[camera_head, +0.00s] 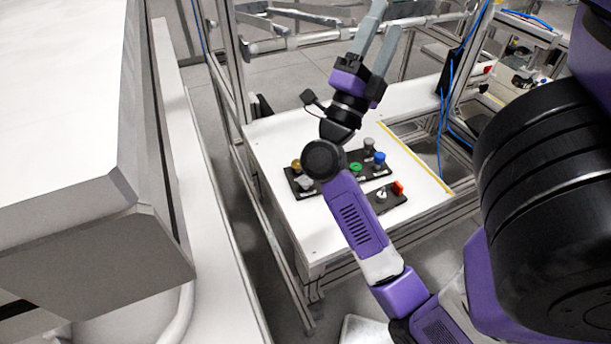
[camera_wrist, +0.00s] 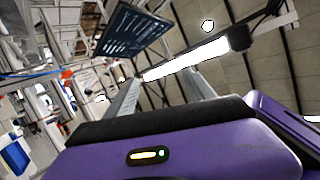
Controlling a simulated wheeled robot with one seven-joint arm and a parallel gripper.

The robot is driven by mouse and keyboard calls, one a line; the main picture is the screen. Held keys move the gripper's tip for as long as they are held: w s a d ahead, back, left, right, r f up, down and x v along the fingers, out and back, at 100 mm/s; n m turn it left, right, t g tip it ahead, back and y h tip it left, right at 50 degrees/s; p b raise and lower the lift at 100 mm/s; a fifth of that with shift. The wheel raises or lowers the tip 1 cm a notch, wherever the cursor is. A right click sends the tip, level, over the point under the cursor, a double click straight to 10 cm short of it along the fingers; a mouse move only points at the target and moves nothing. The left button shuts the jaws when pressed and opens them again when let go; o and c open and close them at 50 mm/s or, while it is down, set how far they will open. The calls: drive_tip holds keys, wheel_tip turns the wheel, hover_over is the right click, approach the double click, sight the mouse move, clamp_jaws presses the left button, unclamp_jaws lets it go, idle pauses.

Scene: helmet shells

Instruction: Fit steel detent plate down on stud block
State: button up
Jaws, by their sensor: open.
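My gripper (camera_head: 387,18) is raised above the far side of the white table, its two grey fingers pointing up and apart with nothing between them. In the wrist view the open fingers (camera_wrist: 162,78) also show empty. A small dark block (camera_head: 388,201) on the table carries a pale upright piece (camera_head: 382,193) and a red piece (camera_head: 398,187); it may be the stud block, but I cannot tell for sure. A grey-white piece (camera_head: 305,183) lies on the dark board at left; I cannot tell whether it is the steel detent plate. My arm covers part of the board.
The white table (camera_head: 285,135) holds a dark board (camera_head: 377,169) with gold (camera_head: 296,164), green (camera_head: 355,167), blue (camera_head: 380,157) and grey (camera_head: 369,144) knobs. A yellow strip (camera_head: 415,158) edges an opening at right. Metal frame posts (camera_head: 228,70) stand behind. The table's near left is bare.

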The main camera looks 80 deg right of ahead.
drive_tip(key=s+d+f+m+g+y, duration=0.2)
drive_tip(key=s+d+m+g+y, duration=0.35)
drive_tip(key=m+y, duration=0.2)
drive_tip(key=m+t+y+p, duration=0.3)
drive_tip(key=t+y, duration=1.3)
drive_tip(key=y, duration=0.2)
hover_over(306, 180)
wheel_tip(306, 180, down, 28)
drive_tip(key=shift+f, duration=0.15)
wheel_tip(306, 180, down, 6)
drive_tip(key=shift+r+p, duration=0.1)
drive_tip(key=shift+p, duration=0.8)
drive_tip(key=shift+f, duration=0.6)
drive_tip(key=shift+f, duration=0.25)
